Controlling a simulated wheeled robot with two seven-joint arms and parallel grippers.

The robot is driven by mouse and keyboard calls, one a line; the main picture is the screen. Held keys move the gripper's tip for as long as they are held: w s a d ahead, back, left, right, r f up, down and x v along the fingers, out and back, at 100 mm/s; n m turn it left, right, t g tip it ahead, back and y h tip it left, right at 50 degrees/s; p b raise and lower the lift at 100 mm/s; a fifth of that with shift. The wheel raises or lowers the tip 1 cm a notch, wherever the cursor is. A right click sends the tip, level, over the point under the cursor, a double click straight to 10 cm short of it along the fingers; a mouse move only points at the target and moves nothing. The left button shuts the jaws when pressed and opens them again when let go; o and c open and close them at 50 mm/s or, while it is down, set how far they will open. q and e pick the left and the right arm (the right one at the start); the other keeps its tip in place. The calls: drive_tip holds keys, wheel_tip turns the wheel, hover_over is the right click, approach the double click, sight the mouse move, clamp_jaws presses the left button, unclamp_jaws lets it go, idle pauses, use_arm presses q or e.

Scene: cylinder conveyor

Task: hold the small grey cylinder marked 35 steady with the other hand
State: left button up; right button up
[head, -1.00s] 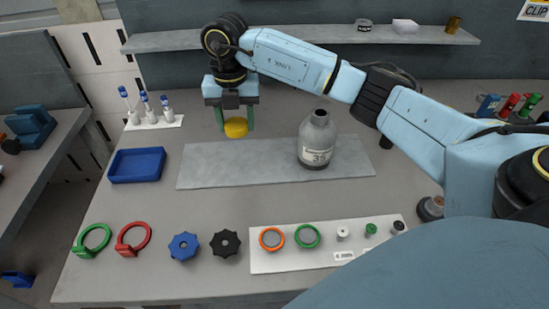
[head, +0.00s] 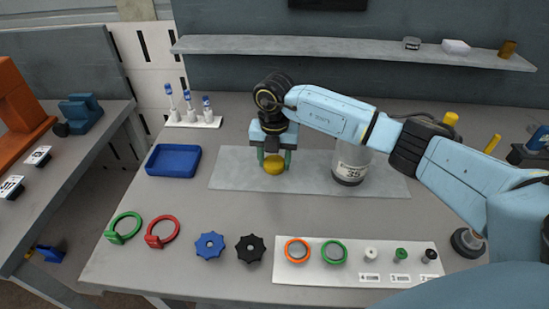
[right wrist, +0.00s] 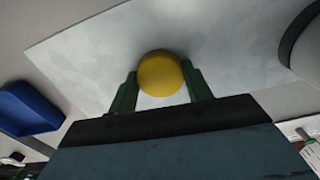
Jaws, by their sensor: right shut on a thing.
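The small grey cylinder marked 35 (head: 350,170) stands upright on the right part of the grey mat (head: 232,178). My right forearm hides its top in the head view. A dark rounded shape at the right edge of the right wrist view may be the cylinder (right wrist: 307,52). My right gripper (head: 274,160) is left of the cylinder and apart from it. Its green fingers are shut on a round yellow cap (head: 274,169), which also shows in the right wrist view (right wrist: 160,75). The cap is low over the mat; I cannot tell if it touches. My left gripper is not in view.
A blue tray (head: 173,176) lies left of the mat. Green (head: 124,240) and red rings (head: 162,244), blue (head: 210,246) and black knobs (head: 250,248) and a white board (head: 320,277) with small parts line the front. A shelf (head: 340,46) runs behind.

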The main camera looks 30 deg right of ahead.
sight(275, 161)
drive_tip(key=shift+f, duration=0.2)
drive_tip(key=o, duration=1.1)
wheel_tip(275, 161, up, 12)
drive_tip(key=shift+r, duration=0.25)
drive_tip(key=shift+s, duration=0.1)
